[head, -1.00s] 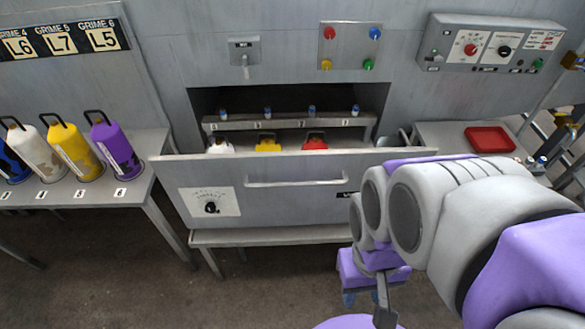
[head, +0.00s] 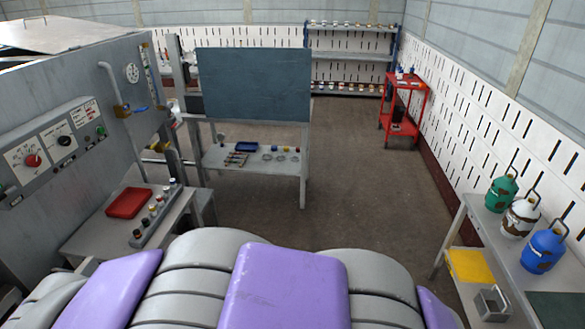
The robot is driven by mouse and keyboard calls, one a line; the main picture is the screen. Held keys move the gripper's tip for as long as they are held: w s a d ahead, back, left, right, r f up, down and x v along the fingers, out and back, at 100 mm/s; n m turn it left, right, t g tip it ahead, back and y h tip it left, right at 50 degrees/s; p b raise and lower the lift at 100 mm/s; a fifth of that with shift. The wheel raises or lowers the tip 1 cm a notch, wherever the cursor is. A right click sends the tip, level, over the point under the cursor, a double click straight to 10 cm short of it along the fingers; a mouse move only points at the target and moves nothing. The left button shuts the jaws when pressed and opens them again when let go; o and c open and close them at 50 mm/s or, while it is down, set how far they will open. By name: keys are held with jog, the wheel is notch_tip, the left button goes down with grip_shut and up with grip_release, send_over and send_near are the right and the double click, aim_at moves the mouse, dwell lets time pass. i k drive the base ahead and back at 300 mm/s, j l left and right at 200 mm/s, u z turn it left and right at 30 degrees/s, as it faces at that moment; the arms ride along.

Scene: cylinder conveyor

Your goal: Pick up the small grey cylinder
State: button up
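I cannot make out a small grey cylinder for certain. A row of small upright pieces with coloured tops (head: 155,206) stands in a grey holder on the side table at the left. More small items (head: 267,156) sit on the stand below the dark board, too small to tell apart.
A red tray (head: 128,202) lies on the left side table beside the grey control panel (head: 60,140). A dark board stand (head: 253,86) is ahead. A red cart (head: 402,105) and shelves stand farther back. Green, white and blue canisters (head: 543,251) stand on the right bench. Floor between is clear.

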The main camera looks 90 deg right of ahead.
aim_at(522, 216)
jog(key=z, duration=4.6)
jog(key=i+u, duration=0.2)
jog(key=i, duration=0.35)
jog(key=i+u, duration=0.2)
jog(key=i, duration=0.3)
jog(key=i+l+u, duration=0.15)
jog(key=i, duration=0.4)
jog(key=i+l+u, duration=0.2)
jog(key=i, duration=0.3)
jog(key=j, duration=0.1)
